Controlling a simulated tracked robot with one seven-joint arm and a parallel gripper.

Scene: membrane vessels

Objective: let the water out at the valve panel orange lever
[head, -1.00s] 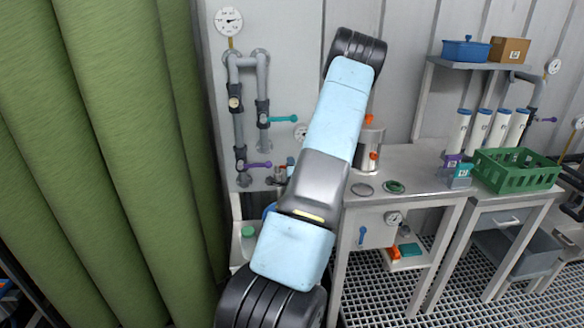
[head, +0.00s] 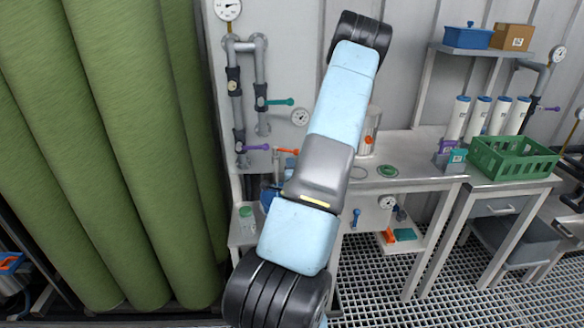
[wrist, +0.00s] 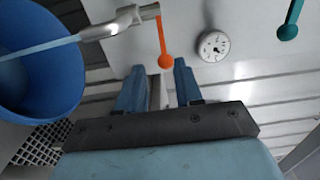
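The orange lever (head: 287,151) sticks out to the right from the metal tap on the valve panel (head: 290,60). In the wrist view the orange lever (wrist: 164,45) ends in a round knob just beyond my fingertips. My gripper (wrist: 158,72) is open, with an empty gap between its two blue fingers; whether a finger touches the knob I cannot tell. A light blue stream (wrist: 40,48) runs from the metal spout (wrist: 118,25) into a blue bucket (wrist: 45,85). In the head view my arm hides my gripper and part of the bucket (head: 268,196).
A teal lever (head: 280,101) and a purple lever (head: 257,147) stick out from nearby pipes (head: 237,110). A gauge (wrist: 214,46) sits beside the orange lever. To the right, a bench (head: 420,177) and a green crate (head: 513,158) stand close.

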